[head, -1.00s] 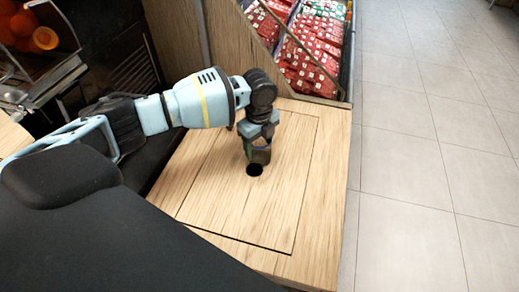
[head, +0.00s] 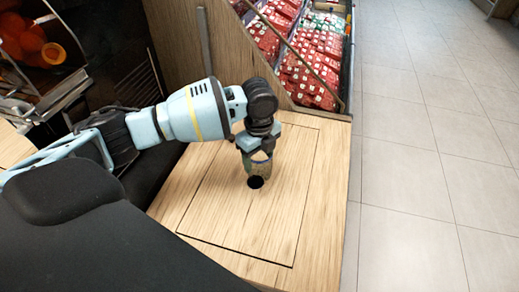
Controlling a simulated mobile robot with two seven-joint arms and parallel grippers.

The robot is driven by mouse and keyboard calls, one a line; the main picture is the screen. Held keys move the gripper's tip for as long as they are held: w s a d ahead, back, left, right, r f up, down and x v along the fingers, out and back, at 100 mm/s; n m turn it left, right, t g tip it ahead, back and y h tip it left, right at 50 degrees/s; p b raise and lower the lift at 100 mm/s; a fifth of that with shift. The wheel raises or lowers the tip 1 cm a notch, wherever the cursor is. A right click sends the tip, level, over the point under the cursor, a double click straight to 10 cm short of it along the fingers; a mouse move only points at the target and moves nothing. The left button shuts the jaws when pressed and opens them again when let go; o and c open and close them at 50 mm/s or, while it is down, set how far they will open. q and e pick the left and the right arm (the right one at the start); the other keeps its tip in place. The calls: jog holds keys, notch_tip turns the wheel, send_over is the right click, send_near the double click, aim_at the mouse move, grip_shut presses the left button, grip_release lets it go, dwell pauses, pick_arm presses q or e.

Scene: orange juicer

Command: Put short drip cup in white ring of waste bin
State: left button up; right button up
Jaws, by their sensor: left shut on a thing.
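My left gripper (head: 258,157) points down over the light wooden counter top and is shut on the short drip cup (head: 261,169). The cup is small and dark, mostly covered by the fingers. It shows just behind and above a round black hole (head: 256,183) in the counter, the waste bin opening. The cup's lower end overlaps the far edge of the hole in the picture. I cannot tell its exact height or whether it touches the counter. No white ring can be made out around the hole. My right gripper is not in view.
The wooden counter (head: 220,215) around the hole is clear, with a thin square panel seam. A display of red packets (head: 315,65) stands behind it. A juicer with oranges (head: 32,42) is at the upper left. Open tiled floor (head: 430,150) lies to the right.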

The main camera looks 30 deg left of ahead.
pick_arm(q)
jog(key=s+d+r+p, duration=0.1)
jog(key=s+d, duration=0.4)
jog(key=s, duration=0.6)
jog(key=shift+d, duration=0.2)
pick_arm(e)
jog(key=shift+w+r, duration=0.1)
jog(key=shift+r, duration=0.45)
pick_arm(q)
jog(key=shift+s, duration=0.1)
